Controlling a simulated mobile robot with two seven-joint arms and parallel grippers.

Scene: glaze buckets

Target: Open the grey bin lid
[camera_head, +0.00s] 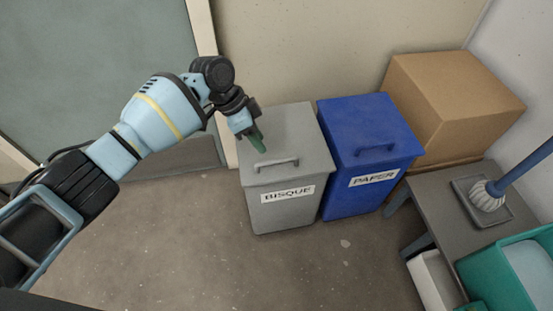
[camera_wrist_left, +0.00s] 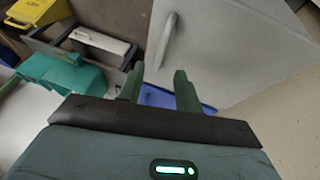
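The grey bin (camera_head: 283,192) stands on the floor with a white BISQUE label on its front. Its grey lid (camera_head: 296,128) is closed, with a bar handle (camera_head: 277,162) near the front edge. My left gripper (camera_head: 259,141) is over the lid's left part, just behind the handle; its dark green fingers point down toward it. In the left wrist view the fingers (camera_wrist_left: 157,76) are apart with nothing held between them, and the handle (camera_wrist_left: 168,42) shows beyond their tips. I cannot tell whether they touch the lid. My right gripper is not in view.
A blue bin (camera_head: 368,155) labelled PAPER stands close to the right of the grey bin. A cardboard box (camera_head: 450,105) is behind it. A grey table (camera_head: 424,200) with a tray and teal crate (camera_head: 510,270) is at right. The floor in front is clear.

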